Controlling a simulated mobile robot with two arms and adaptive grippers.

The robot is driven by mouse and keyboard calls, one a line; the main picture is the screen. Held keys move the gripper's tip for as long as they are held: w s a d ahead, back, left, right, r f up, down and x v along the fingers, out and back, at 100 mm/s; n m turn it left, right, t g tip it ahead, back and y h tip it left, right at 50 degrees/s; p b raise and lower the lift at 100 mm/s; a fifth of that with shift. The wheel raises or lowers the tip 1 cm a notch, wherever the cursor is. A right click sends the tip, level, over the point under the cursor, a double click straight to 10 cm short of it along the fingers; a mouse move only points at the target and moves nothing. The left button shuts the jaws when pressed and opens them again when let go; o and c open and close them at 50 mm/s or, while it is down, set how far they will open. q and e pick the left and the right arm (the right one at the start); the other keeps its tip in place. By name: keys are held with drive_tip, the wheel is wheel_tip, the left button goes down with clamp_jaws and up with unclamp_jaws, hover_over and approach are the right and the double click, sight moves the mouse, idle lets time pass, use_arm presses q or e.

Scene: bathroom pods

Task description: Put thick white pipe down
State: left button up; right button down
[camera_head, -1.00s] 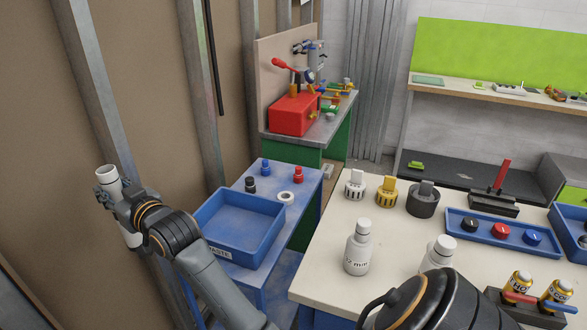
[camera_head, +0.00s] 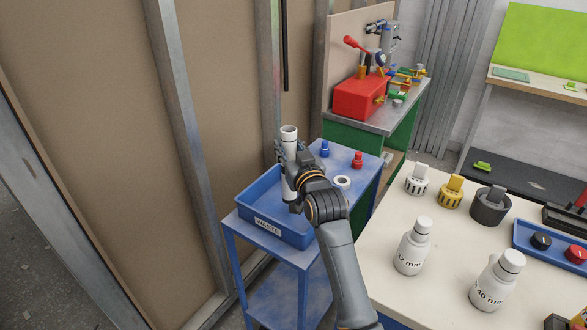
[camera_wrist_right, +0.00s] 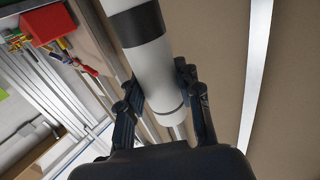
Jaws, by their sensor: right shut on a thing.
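The thick white pipe (camera_head: 290,184) stands nearly upright in my right gripper (camera_head: 287,155), over or in front of the blue tray labelled WASTE (camera_head: 248,211). I cannot tell whether its lower end is inside the tray or touches it. In the right wrist view the pipe (camera_wrist_right: 155,72), with a dark band, sits between the fingers of the right gripper (camera_wrist_right: 157,92), which is shut on it. My left gripper is not in view.
The tray stands on a blue metal table (camera_head: 300,257) with small blue and red bottles and a white ring (camera_head: 342,182). A pale workbench (camera_head: 385,272) with white bottles is at the right. A wall with metal studs (camera_head: 180,130) stands at the left.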

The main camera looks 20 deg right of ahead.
wheel_tip(320, 180, down, 4)
drive_tip(key=shift+f, duration=0.1)
idle(0.4)
drive_tip(key=shift+f, duration=0.2)
drive_tip(key=c, duration=0.9)
unclamp_jaws()
drive_tip(key=shift+r, duration=0.1)
